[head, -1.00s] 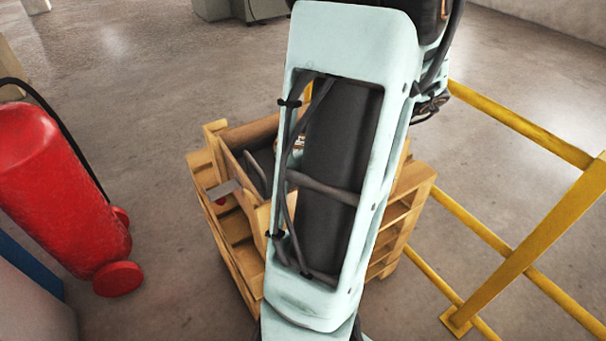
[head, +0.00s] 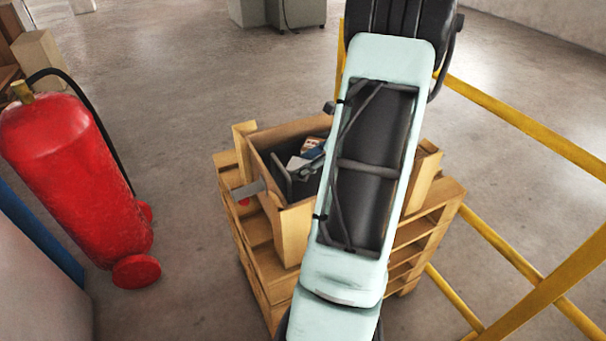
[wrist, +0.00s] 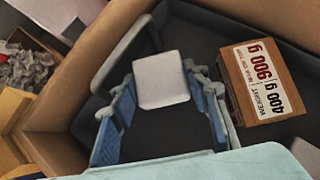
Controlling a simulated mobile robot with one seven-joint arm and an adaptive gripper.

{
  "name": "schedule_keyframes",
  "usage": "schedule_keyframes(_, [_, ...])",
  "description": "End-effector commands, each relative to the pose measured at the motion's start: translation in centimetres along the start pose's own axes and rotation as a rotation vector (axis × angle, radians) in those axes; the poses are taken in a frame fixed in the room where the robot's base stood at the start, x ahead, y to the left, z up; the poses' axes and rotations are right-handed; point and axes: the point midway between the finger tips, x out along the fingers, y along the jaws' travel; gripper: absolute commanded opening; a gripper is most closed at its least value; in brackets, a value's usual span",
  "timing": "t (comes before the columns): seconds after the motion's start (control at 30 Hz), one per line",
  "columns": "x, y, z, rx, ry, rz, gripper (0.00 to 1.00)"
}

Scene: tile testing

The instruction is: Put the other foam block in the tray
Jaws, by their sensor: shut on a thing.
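My gripper (wrist: 162,98) has blue-padded fingers on either side of a pale, off-white block (wrist: 161,80), shut on it. The block looks like the foam block. It is over a dark grey tray (wrist: 168,143) inside a wooden crate; I cannot tell whether it touches the tray floor. In the head view the dark tray (head: 283,181) shows partly at its handle-like edge, and my arm hides much of the rest.
A brown box (wrist: 232,86) with a weight label sits in the tray, right of the block. The wooden crate (head: 294,236) stands on a pallet (head: 420,236). A red extinguisher (head: 75,180) is at left, yellow rails (head: 519,119) at right. Crumpled grey material (wrist: 27,70) lies left of the crate wall.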

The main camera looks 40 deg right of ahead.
Motion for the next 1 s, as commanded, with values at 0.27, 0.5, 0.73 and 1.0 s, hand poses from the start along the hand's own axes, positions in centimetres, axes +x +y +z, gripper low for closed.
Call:
schedule_keyframes(0.27, [2.5,-0.1,-2.3,0.001,-0.001,0.001,0.33])
schedule_keyframes(0.5, [2.5,-0.1,-2.3,0.000,-0.001,0.001,0.33])
schedule_keyframes(0.73, [2.6,-0.1,-2.4,0.000,-0.001,0.001,0.58])
schedule_keyframes(1.0, [2.6,-0.1,-2.4,0.000,-0.001,0.001,0.60])
